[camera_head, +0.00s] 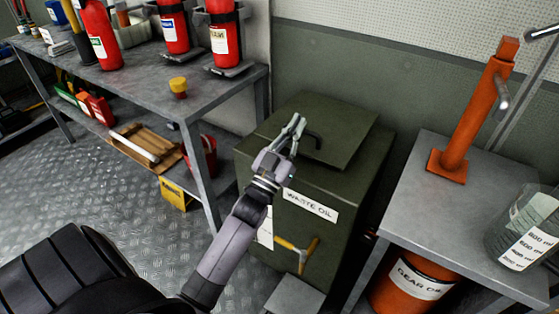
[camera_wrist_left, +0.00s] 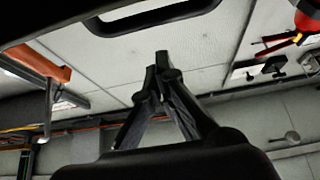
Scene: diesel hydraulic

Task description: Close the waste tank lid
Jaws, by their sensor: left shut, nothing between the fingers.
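The dark green waste oil tank (camera_head: 330,230) stands in the middle of the head view, with a "WASTE OIL" label on its front. Its flat green lid (camera_head: 345,145) lies over the top, level or nearly so; I cannot tell whether a small gap is left under it. A dark lid handle (camera_head: 313,140) is just right of my left gripper (camera_head: 294,126). The gripper is shut and empty, over the lid's front part, and hides some of it. I cannot tell whether it touches. The shut fingers (camera_wrist_left: 158,72) also show in the left wrist view. My right gripper is out of view.
Left is a metal workbench (camera_head: 150,90) with red extinguishers (camera_head: 222,38) and a yellow-topped item (camera_head: 178,87). Right is a grey table (camera_head: 435,215) with an orange jack (camera_head: 470,115) and a clear measuring jug (camera_head: 525,230). A "GEAR OIL" drum (camera_head: 415,285) stands below it.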

